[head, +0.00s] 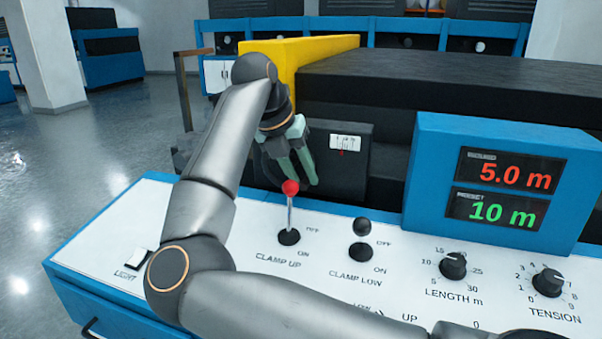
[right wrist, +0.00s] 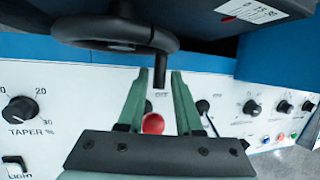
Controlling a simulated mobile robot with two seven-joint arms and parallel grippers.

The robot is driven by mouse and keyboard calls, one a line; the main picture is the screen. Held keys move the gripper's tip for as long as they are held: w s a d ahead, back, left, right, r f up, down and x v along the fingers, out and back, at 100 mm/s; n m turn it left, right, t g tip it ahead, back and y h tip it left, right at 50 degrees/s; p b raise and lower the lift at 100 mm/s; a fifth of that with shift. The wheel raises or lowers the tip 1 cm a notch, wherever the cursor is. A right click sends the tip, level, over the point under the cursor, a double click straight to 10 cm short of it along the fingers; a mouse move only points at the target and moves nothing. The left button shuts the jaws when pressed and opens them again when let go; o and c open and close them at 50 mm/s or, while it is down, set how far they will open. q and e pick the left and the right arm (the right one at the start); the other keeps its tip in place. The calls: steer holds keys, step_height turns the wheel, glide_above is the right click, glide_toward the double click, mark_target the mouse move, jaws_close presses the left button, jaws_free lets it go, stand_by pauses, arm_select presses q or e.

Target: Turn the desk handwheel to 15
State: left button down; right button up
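The green fingers are open, with visible gaps to either side of the peg end, and nothing is held. In the head view my right gripper (head: 299,165) is in front of the dark machine box, and my arm and gripper hide most of the wheel. A white counter (head: 345,142) sits on that box; its figures are too small to read surely. My left gripper is not seen.
A red-knobbed clamp lever (head: 290,188) stands close below my right gripper. A second lever (head: 362,227) and dials are on the white desk panel (head: 330,205). The blue display box (head: 430,150) shows 5.0 m and 10 m. A yellow part (head: 315,52) stands behind my arm.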

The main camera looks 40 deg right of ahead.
jaws_close()
steer(key=shift+f, duration=0.1)
stand_by(0.3)
